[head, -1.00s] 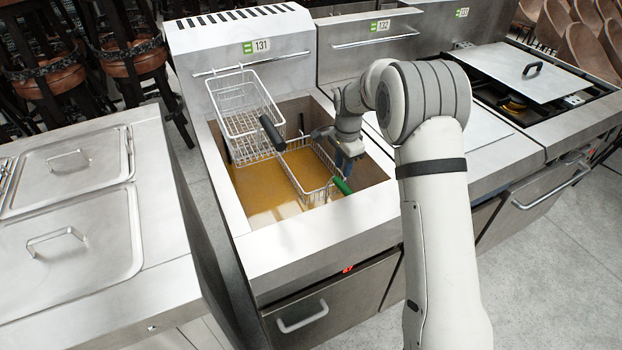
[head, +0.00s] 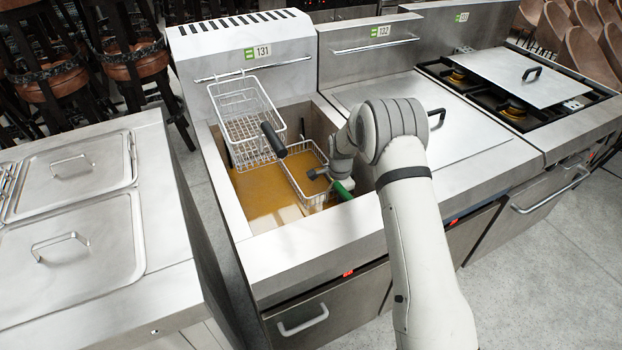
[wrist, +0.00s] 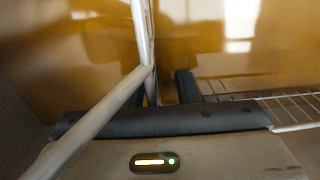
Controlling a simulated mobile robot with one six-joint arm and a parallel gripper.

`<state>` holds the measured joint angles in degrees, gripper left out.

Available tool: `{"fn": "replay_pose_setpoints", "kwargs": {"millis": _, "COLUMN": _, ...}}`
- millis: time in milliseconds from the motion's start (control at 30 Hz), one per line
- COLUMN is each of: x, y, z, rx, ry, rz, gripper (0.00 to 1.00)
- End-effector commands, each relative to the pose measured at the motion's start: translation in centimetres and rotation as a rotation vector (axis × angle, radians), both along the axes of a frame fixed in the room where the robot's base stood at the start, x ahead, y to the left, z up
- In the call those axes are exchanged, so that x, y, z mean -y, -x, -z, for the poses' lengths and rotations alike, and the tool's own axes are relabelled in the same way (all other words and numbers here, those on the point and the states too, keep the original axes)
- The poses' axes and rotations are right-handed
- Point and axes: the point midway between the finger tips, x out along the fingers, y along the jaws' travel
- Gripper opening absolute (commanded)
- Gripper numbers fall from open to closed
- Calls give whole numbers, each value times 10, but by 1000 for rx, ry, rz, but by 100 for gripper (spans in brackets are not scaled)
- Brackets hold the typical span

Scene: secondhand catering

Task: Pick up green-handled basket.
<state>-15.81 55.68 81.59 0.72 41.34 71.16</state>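The green-handled basket (head: 305,180) is a wire basket in the right part of the fryer well, low over the amber oil. Its green handle (head: 343,189) points toward the front right, partly covered by my arm. My gripper (head: 318,173) is down in the well at this basket, behind the green handle. In the wrist view my gripper (wrist: 161,88) shows two dark fingers apart, with basket wire (wrist: 144,35) crossing close to the left finger. The green handle is not seen in the wrist view.
A second wire basket (head: 245,115) with a black handle (head: 273,140) hangs at the back left of the well, close by. The fryer's steel rim (head: 290,240) surrounds the well. A flat lidded unit (head: 450,130) stands to the right, a counter with lids (head: 70,235) to the left.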

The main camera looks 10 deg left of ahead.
Motion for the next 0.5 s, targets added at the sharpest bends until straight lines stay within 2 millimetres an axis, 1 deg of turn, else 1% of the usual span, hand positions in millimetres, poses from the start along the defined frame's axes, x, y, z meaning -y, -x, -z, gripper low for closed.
{"fn": "replay_pose_setpoints", "kwargs": {"millis": 33, "x": 0, "y": 0, "z": 6, "rx": 0, "ry": 0, "rz": 0, "gripper": 29}}
{"fn": "replay_pose_setpoints", "kwargs": {"millis": 133, "x": 0, "y": 0, "z": 11, "rx": 1, "ry": -1, "rz": 0, "gripper": 29}}
{"fn": "replay_pose_setpoints", "kwargs": {"millis": 333, "x": 0, "y": -1, "z": 12, "rx": 1, "ry": -1, "rz": 1, "gripper": 29}}
{"fn": "replay_pose_setpoints", "kwargs": {"millis": 500, "x": 1, "y": -1, "z": 12, "rx": 1, "ry": -1, "rz": 1, "gripper": 16}}
